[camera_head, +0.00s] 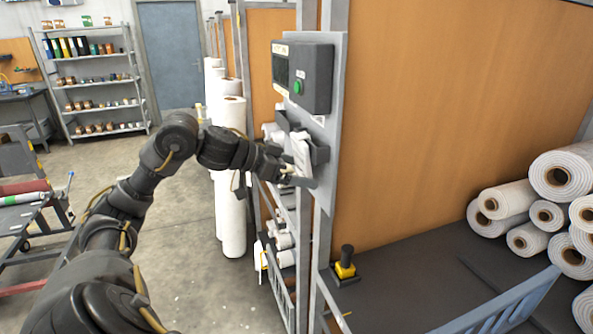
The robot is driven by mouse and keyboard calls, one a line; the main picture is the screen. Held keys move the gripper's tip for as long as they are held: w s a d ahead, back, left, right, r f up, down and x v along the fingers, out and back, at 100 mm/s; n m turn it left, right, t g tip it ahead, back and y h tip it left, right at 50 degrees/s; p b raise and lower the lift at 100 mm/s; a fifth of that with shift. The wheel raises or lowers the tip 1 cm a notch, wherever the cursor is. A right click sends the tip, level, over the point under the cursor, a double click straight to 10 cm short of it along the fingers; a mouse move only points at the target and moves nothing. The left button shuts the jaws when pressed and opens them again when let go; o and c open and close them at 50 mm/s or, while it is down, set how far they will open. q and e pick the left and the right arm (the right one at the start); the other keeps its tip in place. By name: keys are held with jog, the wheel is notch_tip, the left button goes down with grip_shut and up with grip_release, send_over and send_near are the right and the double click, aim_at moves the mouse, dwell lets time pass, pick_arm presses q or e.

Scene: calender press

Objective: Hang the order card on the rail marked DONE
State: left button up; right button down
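My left arm reaches in from the left, and my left gripper (292,178) is at the lower front of a dark holder (318,151) on the grey upright panel. A white, card-like piece (301,152) stands upright in or against this holder, just above my fingers. I cannot tell if the fingers touch it, or whether they are open or shut. Another pale tag (261,264) hangs lower down by the rack. No rail with a readable DONE mark shows, and I cannot tell which piece is the order card. My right gripper is out of view.
A control box (310,78) with a green button juts from the panel above the holder. Tall white rolls (230,190) stand behind my forearm. A yellow-and-black joystick (345,264) and stacked white rolls (505,200) are right. The floor at left centre is open.

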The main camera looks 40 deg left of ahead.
pick_arm(q)
jog(key=shift+s+a+b, duration=0.3)
jog(key=shift+s+b, duration=0.15)
jog(key=shift+b, duration=0.1)
jog(key=b+v, duration=0.5)
jog(key=v, duration=0.5)
jog(key=shift+r+b, duration=0.2)
jog(key=shift+b, duration=0.1)
jog(key=shift+w+d, duration=0.15)
